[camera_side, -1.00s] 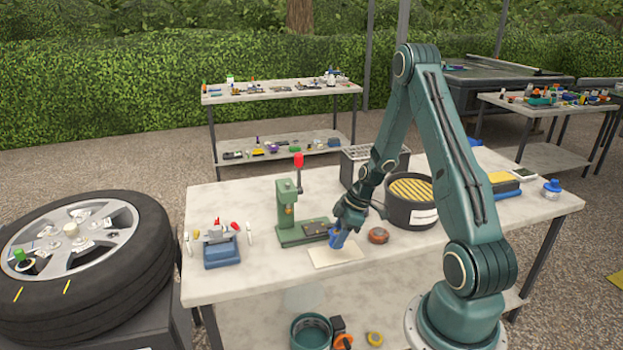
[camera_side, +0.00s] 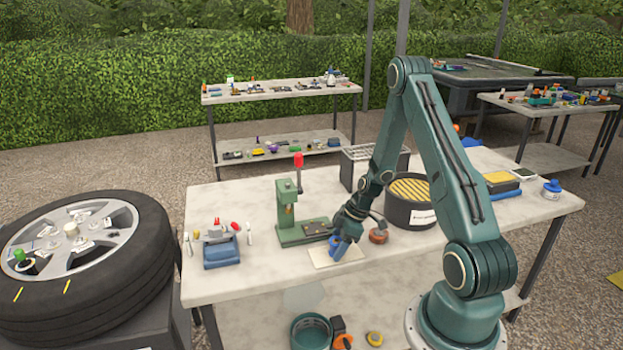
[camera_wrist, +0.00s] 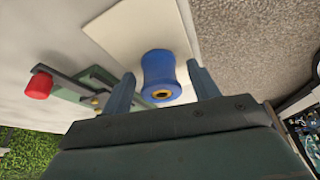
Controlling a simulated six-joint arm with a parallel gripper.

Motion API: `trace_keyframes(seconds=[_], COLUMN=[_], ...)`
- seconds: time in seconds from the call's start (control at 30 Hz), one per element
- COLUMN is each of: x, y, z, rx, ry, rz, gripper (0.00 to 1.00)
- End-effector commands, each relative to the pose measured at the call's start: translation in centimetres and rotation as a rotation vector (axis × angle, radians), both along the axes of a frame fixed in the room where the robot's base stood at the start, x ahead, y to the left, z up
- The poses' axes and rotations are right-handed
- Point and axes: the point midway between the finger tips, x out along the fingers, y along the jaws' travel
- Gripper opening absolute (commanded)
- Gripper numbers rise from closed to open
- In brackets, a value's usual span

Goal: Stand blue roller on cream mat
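The blue roller (camera_wrist: 160,72) has a waisted shape and an end with a hole facing the wrist camera. It appears to stand upright on the cream mat (camera_wrist: 125,28). In the side view the roller (camera_side: 333,243) is partly hidden by my gripper, and the mat (camera_side: 322,263) lies flat near the table's front edge. My gripper (camera_wrist: 163,88) is open, with one finger on each side of the roller and a visible gap on both sides. In the side view my gripper (camera_side: 343,245) is low over the mat, close beside the roller.
A green press (camera_side: 288,215) with a red knob stands behind the mat. An orange-brown disc (camera_side: 378,236) and a dark round tub (camera_side: 411,205) with a yellow grille are to the right. A blue vise-like holder (camera_side: 221,250) is at left; the table between it and the mat is clear.

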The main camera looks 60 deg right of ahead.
Motion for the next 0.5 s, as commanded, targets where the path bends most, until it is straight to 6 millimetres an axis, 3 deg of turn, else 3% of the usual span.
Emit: trace_keyframes(seconds=[0.5], x=[-0.2], y=[-0.3], z=[1.2], rx=[-0.002], ry=[-0.002], rz=[-0.001], gripper=[0.6])
